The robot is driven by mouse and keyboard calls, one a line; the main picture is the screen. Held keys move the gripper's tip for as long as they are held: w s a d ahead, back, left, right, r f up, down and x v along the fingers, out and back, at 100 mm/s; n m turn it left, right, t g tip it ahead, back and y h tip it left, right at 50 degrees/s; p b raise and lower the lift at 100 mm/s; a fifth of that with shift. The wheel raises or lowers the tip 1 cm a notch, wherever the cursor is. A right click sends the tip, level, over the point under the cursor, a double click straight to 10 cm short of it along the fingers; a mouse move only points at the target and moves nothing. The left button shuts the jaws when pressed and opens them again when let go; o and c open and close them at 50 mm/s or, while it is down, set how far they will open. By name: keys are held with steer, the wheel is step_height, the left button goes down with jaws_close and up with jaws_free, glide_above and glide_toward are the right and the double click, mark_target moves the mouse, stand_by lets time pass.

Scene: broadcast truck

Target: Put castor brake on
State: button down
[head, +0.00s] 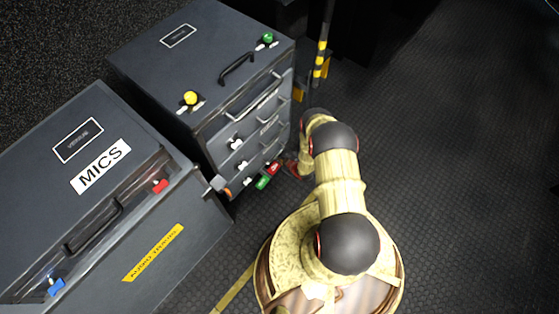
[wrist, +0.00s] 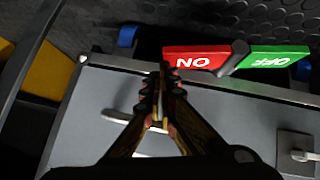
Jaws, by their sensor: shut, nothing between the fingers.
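The castor brake is a rocker pedal at the foot of the grey drawer case. Its red half (wrist: 196,57) reads ON upside down in the wrist view, and its green half (wrist: 272,58) reads OFF; a dark pivot (wrist: 238,52) lies between them. In the head view the red half (head: 273,168) and the green half (head: 262,183) are small at the case's lower edge. My gripper (wrist: 163,78) is shut and empty. Its fingertips appear just beside the red half's left end in the wrist view; I cannot tell whether they touch it. In the head view my arm partly hides the gripper.
The drawer case (head: 195,62) has handles and white latches on its front. A second case marked MICS (head: 160,262) stands left of it. Blue castor parts (wrist: 128,37) show beside the pedal. A yellow-black striped post (head: 320,62) stands behind. The floor at right is clear.

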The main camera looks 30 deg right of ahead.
steer(key=shift+d+f, duration=0.1)
steer(key=shift+w+d+f, duration=0.1)
steer(key=shift+d+f, duration=0.2)
steer(key=shift+f, duration=0.45)
steer(key=shift+w+d+f, duration=0.15)
steer(key=shift+d+f, duration=0.1)
steer(key=shift+f, duration=0.5)
steer(key=shift+w+d+f, duration=0.1)
steer(key=shift+d+f, duration=0.2)
steer(key=shift+f, duration=0.45)
